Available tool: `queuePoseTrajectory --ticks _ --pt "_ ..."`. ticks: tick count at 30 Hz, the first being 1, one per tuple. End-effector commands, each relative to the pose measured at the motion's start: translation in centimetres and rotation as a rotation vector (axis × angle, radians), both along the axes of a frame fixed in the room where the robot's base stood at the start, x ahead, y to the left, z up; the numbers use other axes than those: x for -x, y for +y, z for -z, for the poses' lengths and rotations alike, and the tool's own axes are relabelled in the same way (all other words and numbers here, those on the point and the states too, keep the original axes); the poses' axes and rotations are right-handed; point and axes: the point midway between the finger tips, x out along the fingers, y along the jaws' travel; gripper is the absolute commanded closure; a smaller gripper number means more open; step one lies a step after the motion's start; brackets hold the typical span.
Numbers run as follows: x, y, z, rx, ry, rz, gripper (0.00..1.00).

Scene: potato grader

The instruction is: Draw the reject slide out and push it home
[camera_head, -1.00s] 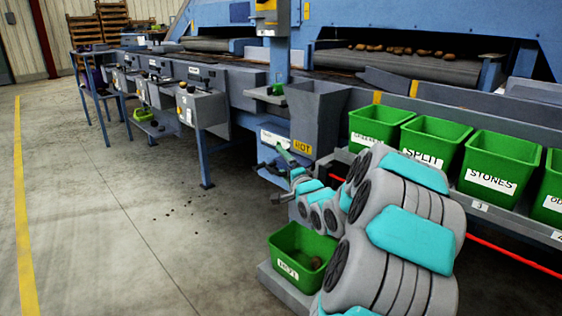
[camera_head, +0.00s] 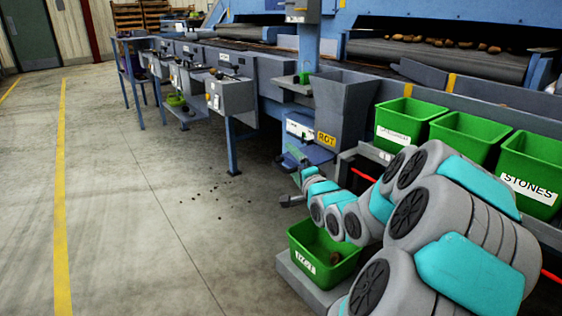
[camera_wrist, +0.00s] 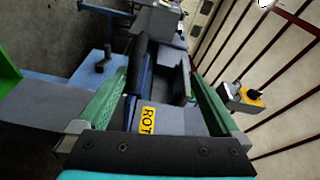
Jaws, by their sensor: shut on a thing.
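My gripper (camera_wrist: 155,85) is at the grey chute (camera_head: 343,105), just under its yellow ROT label (camera_head: 326,138). In the wrist view its two green fingers stand on either side of a dark blue bar (camera_wrist: 141,75), which I take for the reject slide. The gripper is shut on it; the exact contact is hard to see. The ROT label (camera_wrist: 148,119) also shows between the fingers. In the head view a blue plate (camera_head: 308,153) shows below the label, and my wrist partly hides this spot. How far the slide is drawn out I cannot tell.
A green bin (camera_head: 299,256) with a dark lump in it stands on a low grey plinth below my arm. Several labelled green bins, one marked STONES (camera_head: 536,164), line the rack at right. Grey stations (camera_head: 231,97) run along the left. The floor further left is clear.

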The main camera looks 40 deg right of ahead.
Motion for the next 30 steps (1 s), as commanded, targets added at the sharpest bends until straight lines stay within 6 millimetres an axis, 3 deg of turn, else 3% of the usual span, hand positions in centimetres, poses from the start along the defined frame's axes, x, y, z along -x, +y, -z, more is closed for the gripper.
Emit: queuePoseTrajectory --ticks 1,10,11,18,30 --pt "0.6 -0.7 -2.9 0.036 -0.054 0.017 0.44" --pt "2.3 0.3 -2.6 0.035 -0.056 0.015 0.44" --pt "2.5 0.4 -2.5 0.034 -0.054 0.015 0.53" --pt "3.2 1.1 -0.8 0.015 -0.030 0.006 0.53" --pt "4.5 1.9 0.1 0.004 -0.019 0.002 0.53"
